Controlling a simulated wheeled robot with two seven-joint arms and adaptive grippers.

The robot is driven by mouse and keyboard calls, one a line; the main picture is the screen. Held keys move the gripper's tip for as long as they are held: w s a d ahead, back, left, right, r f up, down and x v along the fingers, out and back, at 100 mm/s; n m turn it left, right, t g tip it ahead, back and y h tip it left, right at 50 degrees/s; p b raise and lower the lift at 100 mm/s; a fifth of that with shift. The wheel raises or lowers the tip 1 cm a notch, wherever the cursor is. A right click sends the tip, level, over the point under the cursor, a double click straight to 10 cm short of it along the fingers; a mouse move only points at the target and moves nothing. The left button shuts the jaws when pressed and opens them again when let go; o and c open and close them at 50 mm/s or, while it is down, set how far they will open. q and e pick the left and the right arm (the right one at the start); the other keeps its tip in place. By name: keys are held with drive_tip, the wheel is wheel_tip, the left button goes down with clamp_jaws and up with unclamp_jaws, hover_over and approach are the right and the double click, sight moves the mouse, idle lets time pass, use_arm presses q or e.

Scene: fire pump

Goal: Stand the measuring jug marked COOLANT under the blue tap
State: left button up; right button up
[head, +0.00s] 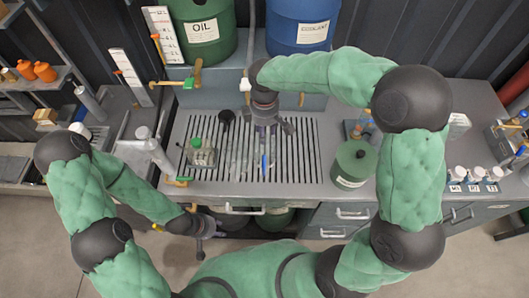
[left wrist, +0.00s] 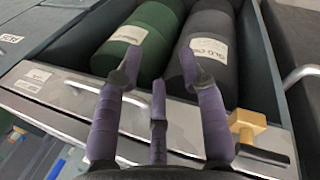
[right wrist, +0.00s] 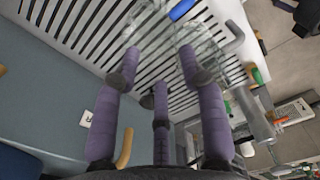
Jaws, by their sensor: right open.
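The blue drum (head: 300,25) with a COOLANT label stands at the back. A tan lever (head: 301,99) below it may belong to its tap; my right arm hides much there. Clear jug-like vessels stand on the slatted grate; one shows in the right wrist view (right wrist: 205,42), beyond the fingers, and no marking on it is readable. A small blue part (head: 264,165) shows close by. My right gripper (head: 268,126) is open above the grate, pointing down; contact with the vessel cannot be told. My left gripper (head: 208,232) is open and empty at the bench front.
The green OIL drum (head: 206,28) stands left of the blue one. A green-capped jar (head: 201,152) is on the grate (head: 305,160). A green can (head: 353,163) stands right of it. An open drawer (left wrist: 60,95) holds green and dark cylinders near my left gripper.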

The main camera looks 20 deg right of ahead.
sight(264, 165)
drive_tip(key=s+f+n+b, duration=0.1)
drive_tip(key=s+f+b, duration=0.1)
drive_tip(key=b, duration=0.1)
drive_tip(key=s+a+f+n+b, duration=0.1)
drive_tip(key=s+f+n+b, duration=0.1)
drive_tip(key=b, duration=0.2)
drive_tip(key=shift+s, duration=0.35)
drive_tip(key=shift+s+f+n+b, duration=0.2)
drive_tip(key=shift+s+n+b, duration=0.4)
wheel_tip(264, 165, down, 5)
drive_tip(key=shift+f+b, duration=0.2)
drive_tip(key=shift+b, duration=0.6)
drive_tip(key=shift+w+a+f+b, duration=0.15)
drive_tip(key=shift+f+b, duration=0.4)
drive_tip(key=shift+f, duration=0.75)
drive_tip(key=shift+w+a+f+b, duration=0.15)
drive_tip(key=shift+f+b, duration=0.4)
drive_tip(key=shift+f, duration=0.75)
drive_tip(key=shift+s, duration=0.1)
clamp_jaws()
